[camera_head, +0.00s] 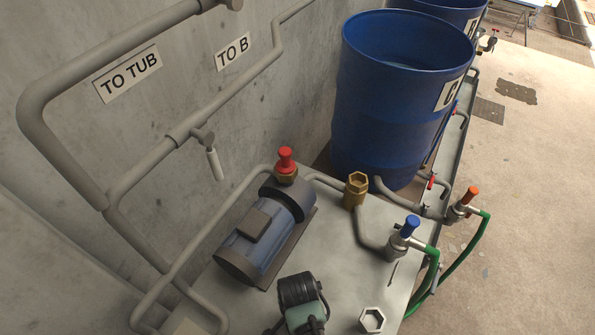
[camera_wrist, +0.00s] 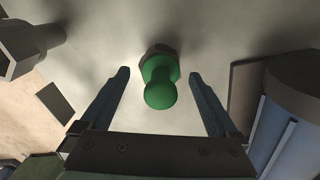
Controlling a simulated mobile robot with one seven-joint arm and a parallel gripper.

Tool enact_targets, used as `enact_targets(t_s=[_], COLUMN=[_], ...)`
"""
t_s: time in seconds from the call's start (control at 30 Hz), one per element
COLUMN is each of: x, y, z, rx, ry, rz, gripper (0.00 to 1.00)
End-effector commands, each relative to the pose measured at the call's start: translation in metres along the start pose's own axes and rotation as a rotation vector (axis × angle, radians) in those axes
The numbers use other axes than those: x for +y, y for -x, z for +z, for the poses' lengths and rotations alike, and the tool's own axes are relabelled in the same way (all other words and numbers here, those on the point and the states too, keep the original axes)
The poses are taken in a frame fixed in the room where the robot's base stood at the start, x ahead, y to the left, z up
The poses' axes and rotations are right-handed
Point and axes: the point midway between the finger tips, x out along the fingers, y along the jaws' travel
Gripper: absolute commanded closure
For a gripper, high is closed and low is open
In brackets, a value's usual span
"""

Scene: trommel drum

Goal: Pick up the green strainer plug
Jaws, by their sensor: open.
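The green strainer plug (camera_wrist: 159,88) shows in the wrist view, with a rounded knob and a dark hexagonal base at its far end. It is at the middle of the picture, over a pale grey surface (camera_wrist: 200,30). My gripper (camera_wrist: 160,73) is open, with one finger on each side of the plug. Gaps show between the plug and both fingers, so it is not held. In the head view I cannot make out the plug; my arm's end (camera_head: 300,297) is over the front of the metal bench (camera_head: 345,265).
A blue motor (camera_head: 265,230) stands left of my arm's end; it fills the right edge of the wrist view (camera_wrist: 290,130). A red plug (camera_head: 286,160), brass fitting (camera_head: 356,190), blue-handled valve (camera_head: 410,227) and white hexagonal piece (camera_head: 372,319) are nearby. A blue barrel (camera_head: 390,110) stands behind.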

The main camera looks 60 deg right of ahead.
Motion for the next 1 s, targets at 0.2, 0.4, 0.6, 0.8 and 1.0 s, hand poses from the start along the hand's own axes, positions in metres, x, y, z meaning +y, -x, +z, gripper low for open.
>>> enact_targets(t_s=[0.2, 0.4, 0.6, 0.8, 1.0], x=[-0.0006, -0.0006, -0.0005, -0.0006, -0.0008], y=[-0.0028, -0.0026, -0.0025, -0.0024, -0.0013], z=[-0.0002, -0.0001, -0.0001, -0.0001, -0.0001], rx=[0.0, 0.0, 0.0, 0.0, 0.001], ry=[0.0, 0.0, 0.0, 0.0, 0.0], rz=[-0.002, -0.002, -0.001, -0.002, -0.002], gripper=[0.05, 0.3, 0.66, 0.96, 0.96])
